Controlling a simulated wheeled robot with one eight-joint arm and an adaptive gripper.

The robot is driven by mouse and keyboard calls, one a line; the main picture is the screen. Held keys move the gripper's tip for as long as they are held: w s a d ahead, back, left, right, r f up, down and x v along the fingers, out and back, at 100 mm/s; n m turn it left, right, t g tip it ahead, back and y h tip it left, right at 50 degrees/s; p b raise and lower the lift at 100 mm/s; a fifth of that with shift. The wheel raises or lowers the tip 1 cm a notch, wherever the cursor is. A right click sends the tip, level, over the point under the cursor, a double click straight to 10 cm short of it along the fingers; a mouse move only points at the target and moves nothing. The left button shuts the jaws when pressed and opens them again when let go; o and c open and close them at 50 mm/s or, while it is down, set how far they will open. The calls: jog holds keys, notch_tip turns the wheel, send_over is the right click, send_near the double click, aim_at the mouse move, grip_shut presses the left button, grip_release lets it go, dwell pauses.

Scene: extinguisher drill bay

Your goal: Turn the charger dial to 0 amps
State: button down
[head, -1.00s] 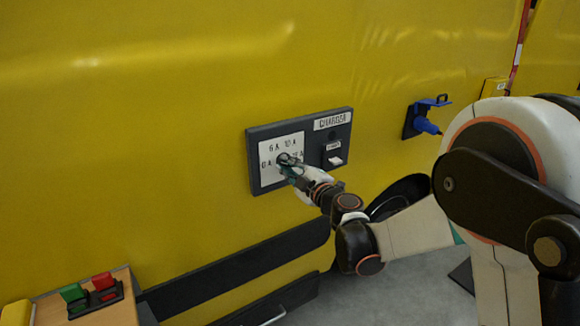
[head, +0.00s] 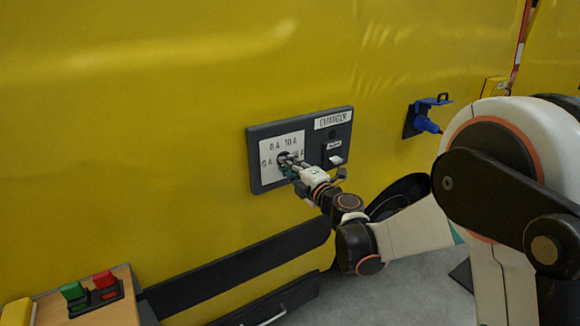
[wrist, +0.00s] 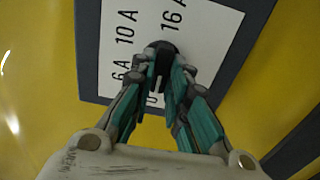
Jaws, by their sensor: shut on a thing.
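The charger panel (head: 257,178) is a dark grey box on the yellow wall. Its white label plate (head: 294,141) reads 0 A, 6 A, 10 A and 16 A around a black dial (head: 283,157). My gripper (head: 288,162) reaches in from the lower right and is shut on the dial. In the wrist view the dark round dial (wrist: 160,51) sits between my fingertips (wrist: 162,66). The 6 A, 10 A and 16 A marks show there, while the 0 A mark is mostly hidden by my fingers.
A white rocker switch (head: 336,160) sits on the panel's right, close to my gripper. A blue plug and socket (head: 425,122) is further right. Dark rails (head: 240,262) run below. Green and red switches (head: 88,291) stand on a wooden box at lower left.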

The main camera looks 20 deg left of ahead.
dwell(0.3)
jog(key=c, duration=1.6)
grip_release()
jog(key=shift+o, duration=0.2)
jog(key=v, duration=1.2)
